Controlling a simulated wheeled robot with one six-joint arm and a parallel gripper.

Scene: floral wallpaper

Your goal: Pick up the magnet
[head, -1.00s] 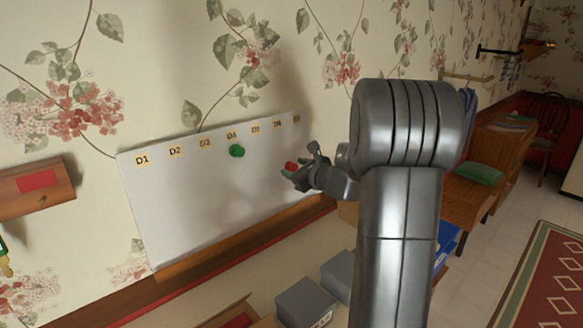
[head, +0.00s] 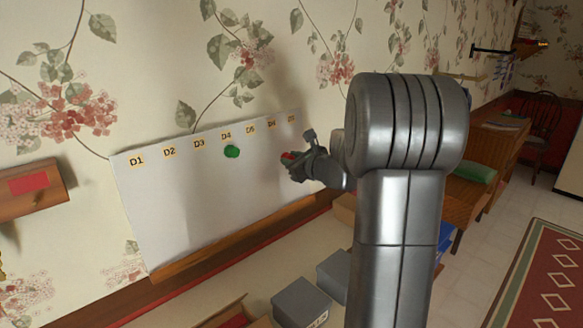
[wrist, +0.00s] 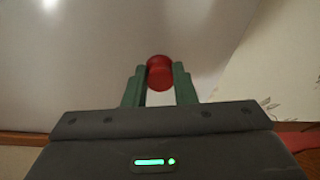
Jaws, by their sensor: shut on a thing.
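A red round magnet (head: 287,156) is at the right part of the white board, under the right-hand labels. In the wrist view the red magnet (wrist: 160,73) sits between the tips of two green fingers. My gripper (wrist: 160,82) is shut on it. In the head view my gripper (head: 292,160) is seen from the side, partly blending with the wrist. I cannot tell whether the magnet touches the board. A green magnet (head: 232,152) is on the board just below label D4, left of my gripper.
The white board (head: 180,210) hangs on the floral wall, with a row of labels on top. A wooden ledge (head: 215,250) runs under it. Grey boxes (head: 300,302) stand below. A wooden wall box (head: 30,190) is at far left.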

